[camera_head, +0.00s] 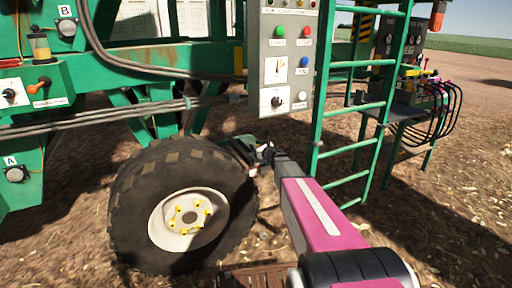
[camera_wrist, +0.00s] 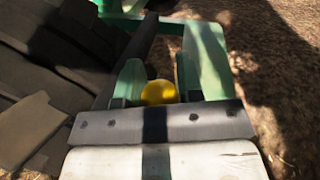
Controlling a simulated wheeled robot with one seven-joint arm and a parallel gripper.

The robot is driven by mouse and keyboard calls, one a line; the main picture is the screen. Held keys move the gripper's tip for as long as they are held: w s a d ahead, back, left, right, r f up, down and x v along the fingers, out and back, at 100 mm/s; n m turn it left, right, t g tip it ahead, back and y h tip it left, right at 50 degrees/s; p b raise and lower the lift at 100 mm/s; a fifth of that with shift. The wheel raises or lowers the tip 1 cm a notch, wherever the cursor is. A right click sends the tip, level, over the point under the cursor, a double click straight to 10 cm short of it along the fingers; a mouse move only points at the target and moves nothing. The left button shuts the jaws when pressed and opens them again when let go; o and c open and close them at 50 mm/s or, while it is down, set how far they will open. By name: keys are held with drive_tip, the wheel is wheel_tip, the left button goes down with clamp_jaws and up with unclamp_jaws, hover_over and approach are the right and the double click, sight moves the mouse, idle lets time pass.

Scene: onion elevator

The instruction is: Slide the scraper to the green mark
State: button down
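My gripper (camera_head: 264,153) reaches down beside the big tyre, at a green bracket (camera_head: 238,149). It is too small there to tell whether its fingers are open or shut. In the wrist view a round yellow knob (camera_wrist: 159,92) sits between two upright green pieces (camera_wrist: 130,80). A dark bar (camera_wrist: 138,48) runs away behind the knob. I cannot make out a separate green mark among the green parts.
The big tyre (camera_head: 130,205) stands close on the left; its tread (camera_wrist: 50,60) fills the left of the wrist view. A grey control box (camera_head: 287,60) hangs above my gripper. A green ladder (camera_head: 350,105) stands to the right. Bare ground (camera_head: 455,200) lies further right.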

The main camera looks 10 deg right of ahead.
drive_tip(key=shift+w+d, duration=0.25)
drive_tip(key=shift+d, duration=0.5)
drive_tip(key=c, duration=0.8)
unclamp_jaws()
drive_tip(key=shift+s, duration=0.1)
drive_tip(key=v, duration=1)
drive_tip(key=shift+s+d, duration=0.15)
drive_tip(key=shift+s, duration=0.15)
